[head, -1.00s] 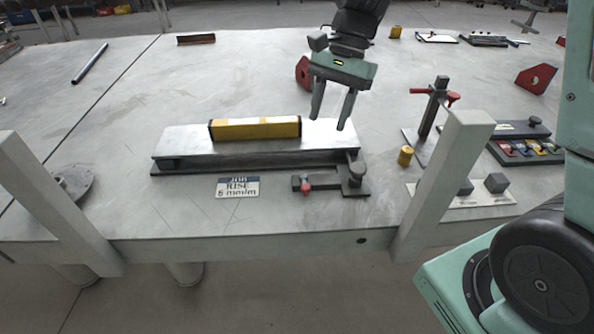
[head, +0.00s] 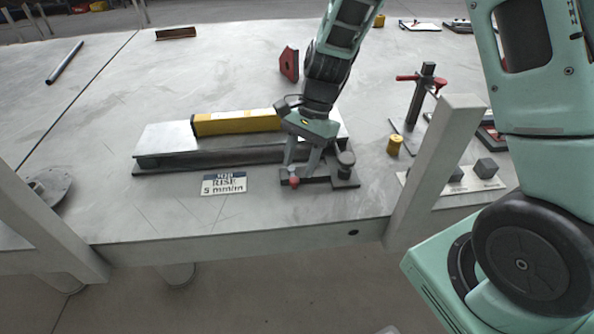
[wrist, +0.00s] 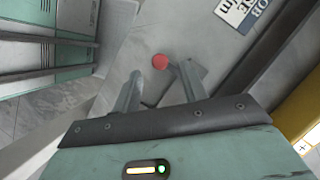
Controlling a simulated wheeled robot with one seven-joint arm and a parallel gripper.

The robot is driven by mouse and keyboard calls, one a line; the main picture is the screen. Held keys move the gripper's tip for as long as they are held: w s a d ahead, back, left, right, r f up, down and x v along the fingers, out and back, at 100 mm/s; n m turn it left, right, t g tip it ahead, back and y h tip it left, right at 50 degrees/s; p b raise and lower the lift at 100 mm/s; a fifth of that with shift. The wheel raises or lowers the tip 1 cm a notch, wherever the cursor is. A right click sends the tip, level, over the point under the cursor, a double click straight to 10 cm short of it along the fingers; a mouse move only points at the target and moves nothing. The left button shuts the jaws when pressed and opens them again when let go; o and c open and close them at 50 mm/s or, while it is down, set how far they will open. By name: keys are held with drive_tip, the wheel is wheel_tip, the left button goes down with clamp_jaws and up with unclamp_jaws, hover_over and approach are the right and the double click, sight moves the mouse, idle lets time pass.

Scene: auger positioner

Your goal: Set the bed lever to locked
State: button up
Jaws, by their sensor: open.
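The bed lever shows as a red knob (head: 294,181) on a dark bar at the front right of the metal bed (head: 165,139). My gripper (head: 301,168) is open and points down over this lever, its fingers just behind the knob in the head view. In the wrist view the red knob (wrist: 160,62) shows near the gap between the open fingertips (wrist: 160,73). Whether a finger touches the knob, I cannot tell. My fingers hide part of the lever bar, and nothing shows in their grip.
A yellow level (head: 235,122) lies on the bed. A sign reading RISE 5 mm/m (head: 223,184) lies left of the lever. A yellow cylinder (head: 394,145) and a dark post with a red handle (head: 421,95) stand to the right. The table's left part is mostly clear.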

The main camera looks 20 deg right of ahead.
sight(295, 179)
drive_tip(key=shift+x, duration=1.5)
clamp_jaws()
